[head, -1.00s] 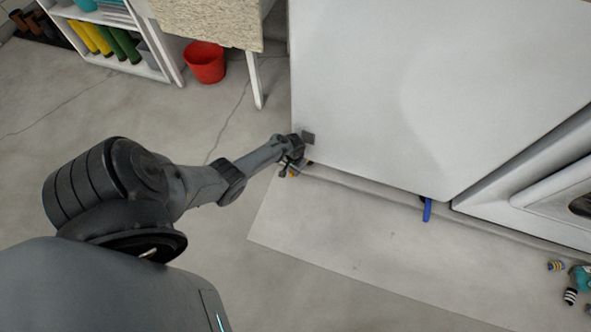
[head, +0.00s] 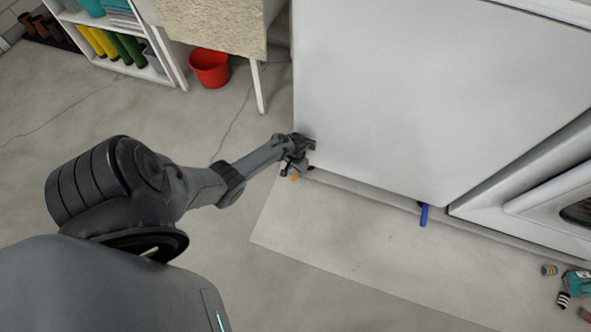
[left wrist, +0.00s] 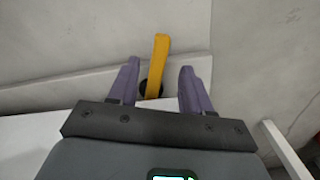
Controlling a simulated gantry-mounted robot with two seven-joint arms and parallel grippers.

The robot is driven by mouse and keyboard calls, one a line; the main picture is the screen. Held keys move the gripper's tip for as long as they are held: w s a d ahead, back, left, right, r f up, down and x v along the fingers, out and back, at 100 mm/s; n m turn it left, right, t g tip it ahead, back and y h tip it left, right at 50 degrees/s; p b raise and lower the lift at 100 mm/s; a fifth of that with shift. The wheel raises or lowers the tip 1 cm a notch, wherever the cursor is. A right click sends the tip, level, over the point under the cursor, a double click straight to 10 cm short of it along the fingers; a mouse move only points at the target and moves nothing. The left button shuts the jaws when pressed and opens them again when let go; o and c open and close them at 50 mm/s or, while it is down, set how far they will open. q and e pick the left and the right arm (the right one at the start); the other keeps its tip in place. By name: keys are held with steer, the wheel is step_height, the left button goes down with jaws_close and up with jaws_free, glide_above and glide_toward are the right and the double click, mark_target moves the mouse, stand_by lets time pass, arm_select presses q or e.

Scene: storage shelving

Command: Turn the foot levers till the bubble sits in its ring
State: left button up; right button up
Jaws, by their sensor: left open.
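The large white appliance (head: 430,90) stands on a pale mat. A blue foot lever (head: 424,215) sticks out from under its front edge. A yellow-orange foot lever (head: 294,178) shows at the near-left corner, just below my left gripper (head: 304,148). In the left wrist view, the yellow-orange lever (left wrist: 158,60) stands between the two purple fingers of my left gripper (left wrist: 158,70), with gaps on both sides. The fingers are open. A dark round foot shows at the lever's base. I see no bubble or ring. My right gripper is not in view.
The pale mat (head: 340,240) is clear in front of the appliance. A second white machine (head: 540,190) stands at right, with small tools and striped items near it. A red bucket (head: 209,68) and a shelf (head: 165,60) stand behind at left.

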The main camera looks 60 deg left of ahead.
arm_select(q)
steer(key=shift+r+p, duration=1.7)
steer(key=shift+r, duration=1.25)
steer(key=shift+s, duration=0.1)
